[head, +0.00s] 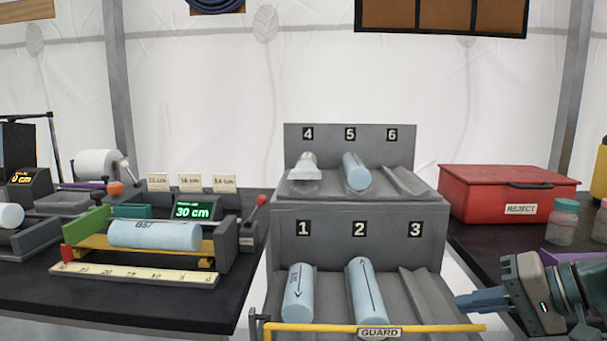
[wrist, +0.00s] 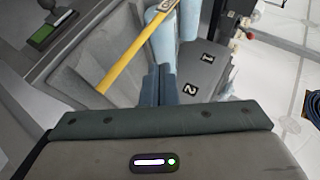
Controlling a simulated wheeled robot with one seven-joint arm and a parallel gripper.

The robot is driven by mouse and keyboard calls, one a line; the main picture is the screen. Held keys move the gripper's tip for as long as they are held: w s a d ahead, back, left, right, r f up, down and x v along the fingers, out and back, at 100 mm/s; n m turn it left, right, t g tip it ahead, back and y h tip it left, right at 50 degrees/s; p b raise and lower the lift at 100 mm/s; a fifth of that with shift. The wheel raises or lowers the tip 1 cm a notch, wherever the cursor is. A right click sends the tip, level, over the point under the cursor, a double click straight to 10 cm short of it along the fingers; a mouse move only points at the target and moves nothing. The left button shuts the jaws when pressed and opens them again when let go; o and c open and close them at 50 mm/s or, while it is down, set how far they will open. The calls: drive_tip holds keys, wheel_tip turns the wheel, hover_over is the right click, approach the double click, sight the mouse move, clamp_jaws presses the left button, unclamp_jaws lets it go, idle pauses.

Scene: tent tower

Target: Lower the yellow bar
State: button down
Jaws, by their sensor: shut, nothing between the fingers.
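The yellow bar (head: 310,327) lies across the front of the lower rack, level in the head view, with a GUARD label on it. In the wrist view the yellow bar (wrist: 128,55) runs diagonally just left of the fingers. My gripper (head: 460,302) comes in from the right, above the bar's right end in the picture. Its fingers (wrist: 159,80) are shut together and empty. I see no clear contact between fingers and bar. A grey bracket stands at the bar's left end.
A red REJECT box (head: 497,192) and jars (head: 564,222) stand right. A measuring bench with a blue cylinder (head: 155,235) is left.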

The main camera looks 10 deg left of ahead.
drive_tip(key=r+p+v, duration=0.1)
drive_tip(key=p+v, duration=0.3)
drive_tip(key=v, duration=0.8)
drive_tip(key=s+a+r+n+g+h+p, duration=0.1)
drive_tip(key=a+h+p, duration=0.4)
drive_tip(key=p, duration=0.7)
drive_tip(key=s+a+r+n+g+h+p, duration=0.1)
drive_tip(key=s+a+r+h+p, duration=0.2)
drive_tip(key=s+a+h+p, duration=0.2)
drive_tip(key=a+p, duration=0.3)
drive_tip(key=p, duration=0.4)
drive_tip(key=shift+s+a+g+h+p, duration=0.2)
drive_tip(key=shift+s+g+h+p, duration=0.1)
drive_tip(key=shift+s+g+p, duration=0.1)
